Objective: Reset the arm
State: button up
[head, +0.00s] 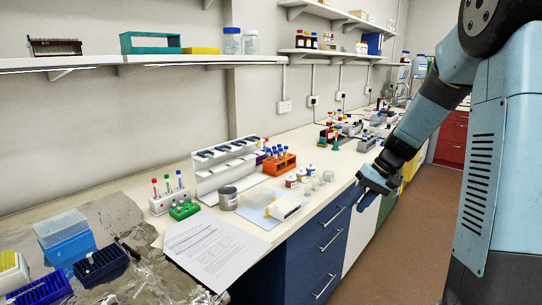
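My arm comes in from the right side of the head view, bent at the elbow and reaching down and to the left. My gripper (363,199) hangs at the front edge of the bench (338,188), in front of the white and blue cabinet fronts. Its fingertips point downward. They are small and dark, and I cannot make out a gap between them. I see nothing held in it.
On the bench stand a white pipette rack (212,172), an orange tube rack (279,164), a metal beaker (228,198) and small jars (328,176) near the gripper. Papers (212,250) overhang the front edge. The brown floor (395,255) is clear.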

jog(key=s+r+t+h, duration=0.1)
jog(key=s+r, duration=0.3)
jog(key=s, duration=0.4)
jog(key=s+a+r+t+h, duration=0.1)
jog(key=s+r+t+h, duration=0.1)
jog(key=s+r, duration=0.3)
jog(key=s+r+t+h, duration=0.2)
jog(key=s+r, duration=0.2)
jog(key=s, duration=0.8)
jog(key=shift+s+a+r+h, duration=0.25)
jog(key=shift+a+r+h, duration=0.05)
jog(key=shift+a+h, duration=0.1)
